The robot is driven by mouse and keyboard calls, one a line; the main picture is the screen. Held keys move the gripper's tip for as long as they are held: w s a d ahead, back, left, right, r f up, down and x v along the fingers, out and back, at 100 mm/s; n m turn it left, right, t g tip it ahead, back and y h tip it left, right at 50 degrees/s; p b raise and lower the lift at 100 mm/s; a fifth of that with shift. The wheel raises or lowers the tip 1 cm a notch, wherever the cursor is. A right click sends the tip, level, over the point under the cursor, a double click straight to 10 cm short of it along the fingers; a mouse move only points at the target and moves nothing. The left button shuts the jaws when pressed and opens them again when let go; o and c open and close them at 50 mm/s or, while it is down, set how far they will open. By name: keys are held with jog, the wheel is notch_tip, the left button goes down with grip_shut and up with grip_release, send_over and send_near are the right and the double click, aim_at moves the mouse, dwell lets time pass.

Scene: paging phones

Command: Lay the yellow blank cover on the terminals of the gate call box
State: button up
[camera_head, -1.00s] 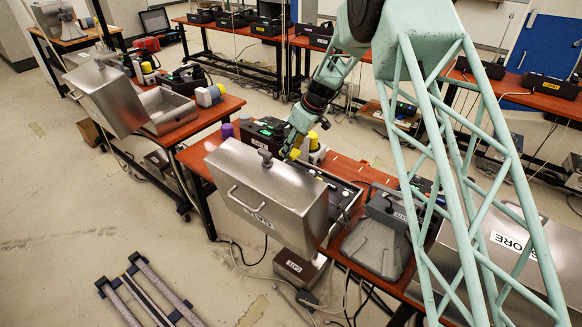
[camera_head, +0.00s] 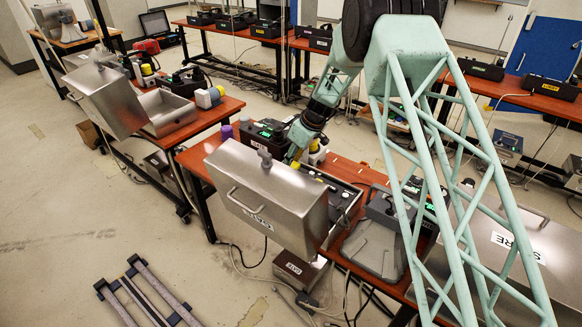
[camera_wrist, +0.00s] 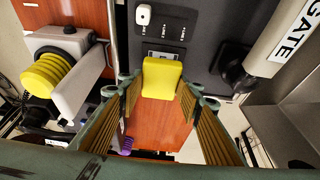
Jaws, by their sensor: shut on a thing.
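The yellow blank cover (camera_wrist: 161,78) is a small rounded block between my fingertips in the wrist view. My gripper (camera_wrist: 158,88) is shut on it. The gate call box shows there as a dark panel (camera_wrist: 210,32) with small labelled points, behind and above the cover. A pale label lies just beyond the cover's upper edge; the terminals under or behind the cover cannot be made out. In the head view my gripper (camera_head: 293,158) is low behind the box's raised steel lid (camera_head: 262,195). Whether the cover touches the panel cannot be told.
The lid marked GATE (camera_wrist: 288,38) stands at the right of the wrist view. A pale device with a yellow ribbed part (camera_wrist: 48,76) is close on the left. In the head view a grey unit (camera_head: 375,248) and a large steel box (camera_head: 490,245) stand to the right.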

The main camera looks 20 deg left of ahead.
jog(key=shift+f, duration=1.1)
jog(key=shift+f, duration=0.1)
jog(key=o, duration=0.8)
jog(key=shift+o, duration=0.2)
jog(key=shift+r, duration=0.2)
jog(key=shift+d+r, duration=0.1)
jog(key=shift+r, duration=0.2)
jog(key=v, duration=1.1)
jog(key=shift+p, duration=0.35)
jog(key=shift+s+d+r, duration=0.1)
jog(key=shift+d+r, duration=0.1)
jog(key=shift+d, duration=0.05)
